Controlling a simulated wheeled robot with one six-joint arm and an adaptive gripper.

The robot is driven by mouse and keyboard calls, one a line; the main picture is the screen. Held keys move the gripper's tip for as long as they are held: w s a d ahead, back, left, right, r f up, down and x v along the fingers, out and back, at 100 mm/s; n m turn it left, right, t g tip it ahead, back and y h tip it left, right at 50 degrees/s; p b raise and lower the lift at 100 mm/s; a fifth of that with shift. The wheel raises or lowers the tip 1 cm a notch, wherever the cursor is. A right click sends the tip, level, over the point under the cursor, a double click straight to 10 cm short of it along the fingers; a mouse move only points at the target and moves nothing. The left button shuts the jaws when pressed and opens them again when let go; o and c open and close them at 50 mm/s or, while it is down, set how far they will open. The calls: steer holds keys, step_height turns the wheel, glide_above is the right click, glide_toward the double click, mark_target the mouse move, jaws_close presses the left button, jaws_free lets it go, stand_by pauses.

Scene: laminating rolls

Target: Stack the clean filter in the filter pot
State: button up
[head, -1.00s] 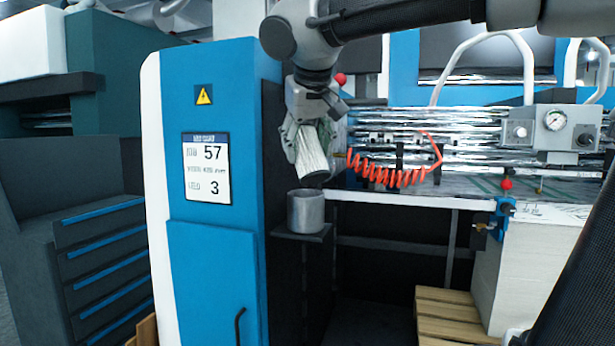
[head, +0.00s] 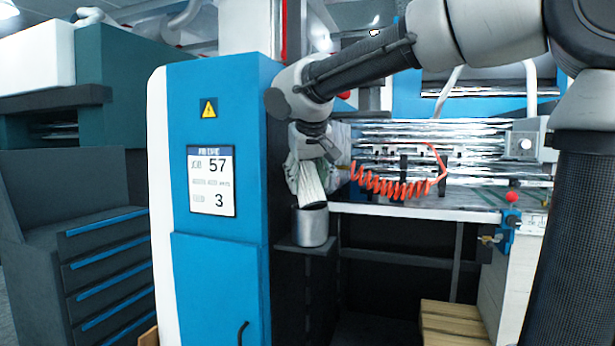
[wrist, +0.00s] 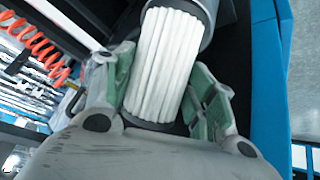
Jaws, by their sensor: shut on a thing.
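The clean filter (head: 312,184) is a white pleated cylinder. My gripper (head: 308,168) is shut on it, and the green-padded fingers lie on both sides of it in the wrist view (wrist: 163,70). The filter pot (head: 311,229) is a grey metal cup standing upright on a small dark shelf. The filter is slightly tilted, with its lower end at the pot's mouth. I cannot tell how far it reaches inside, as the pot's front wall hides that end.
A blue cabinet (head: 215,130) stands close on the left of the pot. A coiled orange hose (head: 395,187) hangs to the right over the machine's table edge. The small shelf (head: 290,246) under the pot leaves little room around it.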

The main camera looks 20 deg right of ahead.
steer(key=o, duration=1.1)
steer(key=shift+f, duration=0.1)
steer(key=shift+r, duration=0.25)
steer(key=v, duration=1.2)
steer(key=s+d+f+g, duration=0.1)
steer(key=s+d+f, duration=0.4)
steer(key=f, duration=0.3)
steer(key=s+d+f+g+y, duration=0.1)
steer(key=s+d+f, duration=0.5)
steer(key=s+f, duration=0.2)
steer(key=s+d+f, duration=0.5)
steer(key=s+f, duration=0.1)
steer(key=f, duration=0.4)
steer(key=shift+s+d+f+m+g+y, duration=0.25)
steer(key=shift+s+d+m+g+y, duration=0.05)
steer(key=shift+s+m+g, duration=0.1)
